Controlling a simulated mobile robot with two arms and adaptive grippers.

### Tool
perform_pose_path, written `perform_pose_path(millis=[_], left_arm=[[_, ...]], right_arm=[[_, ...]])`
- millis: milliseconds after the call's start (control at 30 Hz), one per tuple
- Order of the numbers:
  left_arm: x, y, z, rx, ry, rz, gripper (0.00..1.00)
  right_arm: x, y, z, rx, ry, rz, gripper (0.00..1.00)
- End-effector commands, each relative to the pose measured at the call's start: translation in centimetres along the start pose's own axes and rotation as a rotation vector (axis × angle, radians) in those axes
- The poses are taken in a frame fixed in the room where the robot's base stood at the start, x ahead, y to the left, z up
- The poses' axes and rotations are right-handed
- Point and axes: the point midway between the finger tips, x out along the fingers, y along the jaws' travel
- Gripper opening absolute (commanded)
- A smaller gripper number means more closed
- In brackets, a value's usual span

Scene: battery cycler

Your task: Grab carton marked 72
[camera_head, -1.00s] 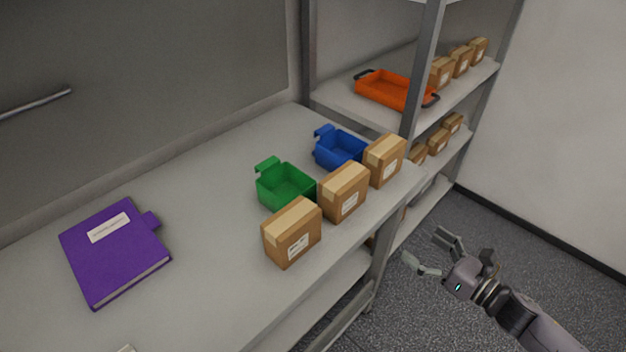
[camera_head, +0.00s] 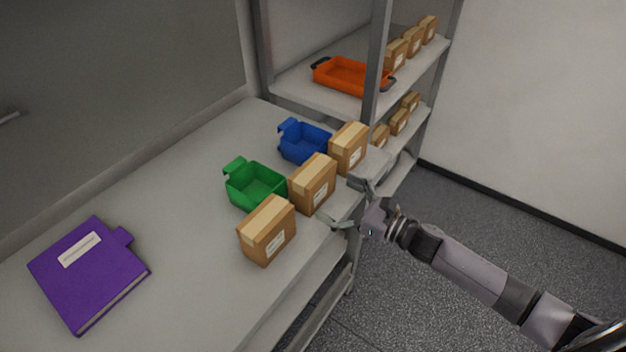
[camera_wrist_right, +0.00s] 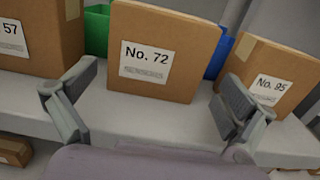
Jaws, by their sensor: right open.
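The carton marked 72 (camera_wrist_right: 160,52) stands upright in the middle of the right wrist view, its label facing me. In the head view it is the middle carton (camera_head: 312,184) of three in a row along the shelf's front edge. My right gripper (camera_head: 348,203) is open just in front of it, over the shelf edge. In the right wrist view its fingers (camera_wrist_right: 152,106) are spread left and right below the carton, with nothing between them. My left gripper does not show.
A green bin (camera_head: 254,186) and a blue bin (camera_head: 304,143) sit behind the row. A purple binder (camera_head: 88,272) lies at left. An orange tray (camera_head: 350,76) is on the far rack.

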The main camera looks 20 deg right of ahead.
Motion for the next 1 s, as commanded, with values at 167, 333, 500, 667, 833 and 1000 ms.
perform_pose_path(millis=[167,333,500,667,833,1000], left_arm=[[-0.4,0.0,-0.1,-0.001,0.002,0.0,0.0],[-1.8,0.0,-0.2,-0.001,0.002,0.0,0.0],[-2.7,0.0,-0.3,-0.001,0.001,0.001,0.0],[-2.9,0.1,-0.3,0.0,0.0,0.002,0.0],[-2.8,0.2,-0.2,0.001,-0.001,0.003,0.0],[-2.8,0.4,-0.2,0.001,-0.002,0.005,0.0]], right_arm=[[1.2,0.0,0.1,-0.001,-0.001,0.001,1.0],[3.0,0.2,0.8,0.0,-0.003,0.001,1.0],[5.4,0.3,0.8,0.0,-0.002,0.0,1.0],[6.3,0.3,0.5,-0.001,0.0,0.001,1.0],[6.3,0.3,0.4,0.0,0.0,0.001,1.0],[6.3,0.3,0.4,0.0,0.0,0.001,0.9]])
